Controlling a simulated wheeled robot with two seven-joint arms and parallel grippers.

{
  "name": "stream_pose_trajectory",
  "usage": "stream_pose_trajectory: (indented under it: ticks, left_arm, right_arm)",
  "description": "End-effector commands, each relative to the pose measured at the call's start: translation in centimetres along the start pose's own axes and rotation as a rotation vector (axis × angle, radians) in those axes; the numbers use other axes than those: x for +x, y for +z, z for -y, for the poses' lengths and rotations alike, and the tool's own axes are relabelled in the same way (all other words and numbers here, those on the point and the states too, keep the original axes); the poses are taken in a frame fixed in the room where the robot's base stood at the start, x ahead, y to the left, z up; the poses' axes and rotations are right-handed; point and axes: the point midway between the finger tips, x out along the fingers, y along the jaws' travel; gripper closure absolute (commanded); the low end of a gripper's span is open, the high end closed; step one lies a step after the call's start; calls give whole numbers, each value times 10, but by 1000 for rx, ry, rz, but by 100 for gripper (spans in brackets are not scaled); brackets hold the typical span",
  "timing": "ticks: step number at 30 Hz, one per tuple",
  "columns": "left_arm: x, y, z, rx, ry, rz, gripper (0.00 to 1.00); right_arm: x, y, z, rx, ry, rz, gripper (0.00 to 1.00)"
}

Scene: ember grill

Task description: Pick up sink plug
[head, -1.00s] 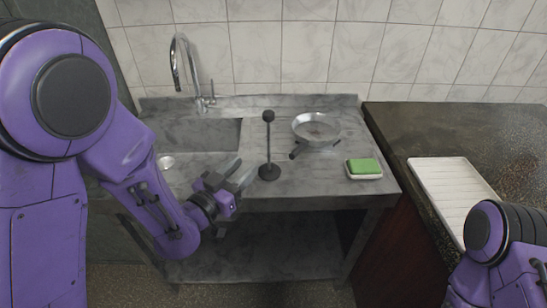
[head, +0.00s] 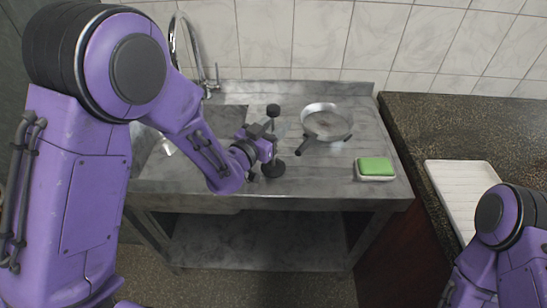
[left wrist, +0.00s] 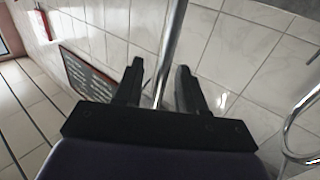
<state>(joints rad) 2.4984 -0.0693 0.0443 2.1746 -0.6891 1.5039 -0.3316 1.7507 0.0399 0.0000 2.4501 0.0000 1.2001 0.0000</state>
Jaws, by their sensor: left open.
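The sink plug (head: 273,169) stands upright on the grey counter beside the basin, with a dark round base, a thin stem and a black knob on top. My left gripper (head: 268,131) is at its stem, between knob and base, and hides part of the stem. In the left wrist view a thin grey rod, apparently the plug's stem (left wrist: 170,45), passes between the two open fingers (left wrist: 159,75). I cannot tell whether either finger touches it. My right gripper is out of view.
A metal pan (head: 327,122) sits just right of the plug, its dark handle pointing towards it. A green sponge (head: 375,166) lies on a white dish further right. The faucet (head: 207,82) stands behind the sink. A white drain tray (head: 462,190) lies on the dark right counter.

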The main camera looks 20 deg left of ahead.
Motion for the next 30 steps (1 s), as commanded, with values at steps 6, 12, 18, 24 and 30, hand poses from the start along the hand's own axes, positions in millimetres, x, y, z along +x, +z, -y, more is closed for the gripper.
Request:
stream_pose_trajectory:
  ticks: [6, 12, 18, 24, 30]
  left_arm:
    - [10, 1, 1, -1, -3, 0, 60]
    - [10, 1, 1, 0, -2, -1, 92]
    - [10, 0, 1, -1, -2, -1, 100]
    - [10, -1, 1, 0, -2, -1, 100]
    - [11, -16, 0, 0, 0, -1, 100]
  right_arm:
    - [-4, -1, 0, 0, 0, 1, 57]
    - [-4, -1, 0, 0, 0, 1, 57]
    - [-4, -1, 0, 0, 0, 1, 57]
    - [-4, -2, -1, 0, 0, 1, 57]
    - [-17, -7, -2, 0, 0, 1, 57]
